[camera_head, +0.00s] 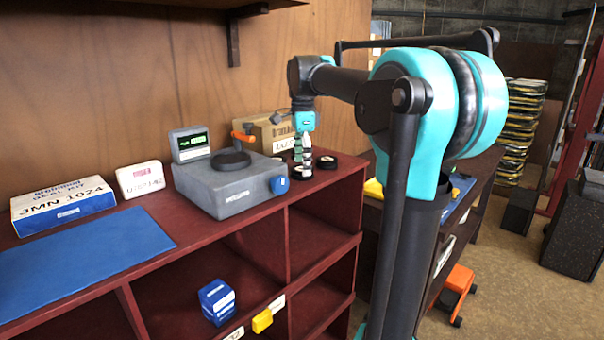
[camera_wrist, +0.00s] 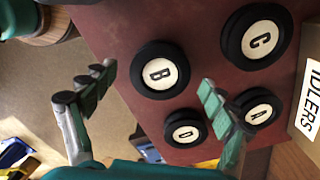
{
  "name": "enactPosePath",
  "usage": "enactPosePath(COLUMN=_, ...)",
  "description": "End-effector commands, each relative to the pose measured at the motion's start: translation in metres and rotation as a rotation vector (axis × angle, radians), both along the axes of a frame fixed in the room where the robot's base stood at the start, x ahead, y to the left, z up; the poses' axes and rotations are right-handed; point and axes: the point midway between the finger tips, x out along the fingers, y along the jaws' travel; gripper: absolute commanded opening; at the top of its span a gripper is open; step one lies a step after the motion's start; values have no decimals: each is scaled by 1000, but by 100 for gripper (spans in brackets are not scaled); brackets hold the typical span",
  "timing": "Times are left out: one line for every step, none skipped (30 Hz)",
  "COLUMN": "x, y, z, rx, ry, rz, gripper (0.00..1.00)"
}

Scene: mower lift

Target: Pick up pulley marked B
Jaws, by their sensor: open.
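Pulley B (camera_wrist: 160,70) is a black disc with a white face lettered B. It lies flat on the dark red bench top in the wrist view. My gripper (camera_wrist: 157,78) is open and empty, and its two fingers are apart on either side of pulley B in the picture. I cannot tell how high the tips are above it. In the head view my gripper (camera_head: 303,152) points down among the black pulleys at the bench's right end. Which of those is B cannot be read there.
Pulley C (camera_wrist: 257,36), pulley A (camera_wrist: 259,112) and a smaller pulley (camera_wrist: 186,131), seemingly D, lie close by; the right finger overlaps A's edge in the picture. An IDLERS box (camera_wrist: 308,100) stands at the right. A grey scale (camera_head: 228,182) stands left of my gripper.

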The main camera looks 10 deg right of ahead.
Motion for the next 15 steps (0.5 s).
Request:
enactPosePath(x=0, y=0, z=-3, rx=0, ry=0, rz=0, gripper=85)
enactPosePath(x=0, y=0, z=-4, rx=0, ry=0, rz=0, gripper=85)
enactPosePath(x=0, y=0, z=-5, rx=0, ry=0, rz=0, gripper=85)
enactPosePath(x=0, y=0, z=-5, rx=0, ry=0, rz=0, gripper=85)
enactPosePath(x=0, y=0, z=-5, rx=0, ry=0, rz=0, gripper=85)
enactPosePath(x=0, y=0, z=-5, rx=0, ry=0, rz=0, gripper=85)
enactPosePath(x=0, y=0, z=-5, rx=0, ry=0, rz=0, gripper=85)
enactPosePath(x=0, y=0, z=-5, rx=0, ry=0, rz=0, gripper=85)
enactPosePath(x=0, y=0, z=-5, rx=0, ry=0, rz=0, gripper=84)
enactPosePath(x=0, y=0, z=-5, rx=0, ry=0, rz=0, gripper=80)
enactPosePath(x=0, y=0, z=-5, rx=0, ry=0, rz=0, gripper=76)
enactPosePath(x=0, y=0, z=-5, rx=0, ry=0, rz=0, gripper=71)
enactPosePath(x=0, y=0, z=-5, rx=0, ry=0, rz=0, gripper=68)
enactPosePath(x=0, y=0, z=-5, rx=0, ry=0, rz=0, gripper=64)
enactPosePath(x=0, y=0, z=-5, rx=0, ry=0, rz=0, gripper=59)
